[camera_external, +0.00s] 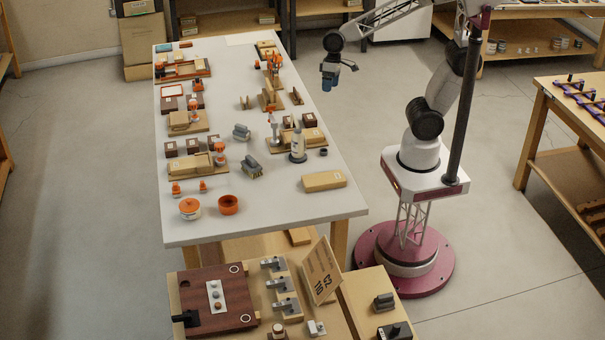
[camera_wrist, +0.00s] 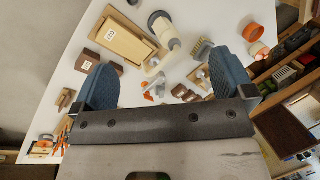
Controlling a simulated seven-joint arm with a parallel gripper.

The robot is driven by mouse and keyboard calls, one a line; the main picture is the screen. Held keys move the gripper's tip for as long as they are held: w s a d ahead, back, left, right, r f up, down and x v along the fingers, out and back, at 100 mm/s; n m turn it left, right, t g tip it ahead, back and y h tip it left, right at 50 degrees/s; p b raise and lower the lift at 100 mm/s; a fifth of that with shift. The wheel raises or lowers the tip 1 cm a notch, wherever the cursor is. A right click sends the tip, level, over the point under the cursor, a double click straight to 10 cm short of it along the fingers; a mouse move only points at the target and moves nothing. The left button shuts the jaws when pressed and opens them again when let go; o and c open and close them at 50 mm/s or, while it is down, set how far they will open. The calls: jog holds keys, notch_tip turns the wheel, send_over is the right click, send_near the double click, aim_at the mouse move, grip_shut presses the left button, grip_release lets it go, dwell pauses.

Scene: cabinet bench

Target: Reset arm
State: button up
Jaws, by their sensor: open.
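My gripper (camera_external: 328,82) hangs at the end of my raised arm, beside the right edge of the long white table (camera_external: 275,205), in the external view. In the wrist view my gripper (camera_wrist: 165,82) shows two blue fingers spread wide apart with nothing between them. The fingers touch no object. Below them in the wrist view the white table (camera_wrist: 75,84) carries wooden blocks, dark boxes and small orange pieces.
A wooden box (camera_external: 324,181) and an orange bowl (camera_external: 228,205) stand near the table's front end. A brown panel (camera_external: 205,290) with levers lies on the lower bench in front. A side table (camera_external: 560,100) stands at right. Open floor lies between.

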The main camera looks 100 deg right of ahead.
jog(key=s+a+n+h, duration=0.1)
jog(key=s+n, duration=0.2)
jog(key=s, duration=0.4)
jog(key=s+a+r+n+t+h, duration=0.1)
jog(key=s+a+n+h, duration=0.1)
jog(key=s, duration=0.4)
jog(key=shift+s+a+n, duration=0.25)
jog(key=shift+s+n, duration=0.1)
jog(key=shift+n, duration=0.35)
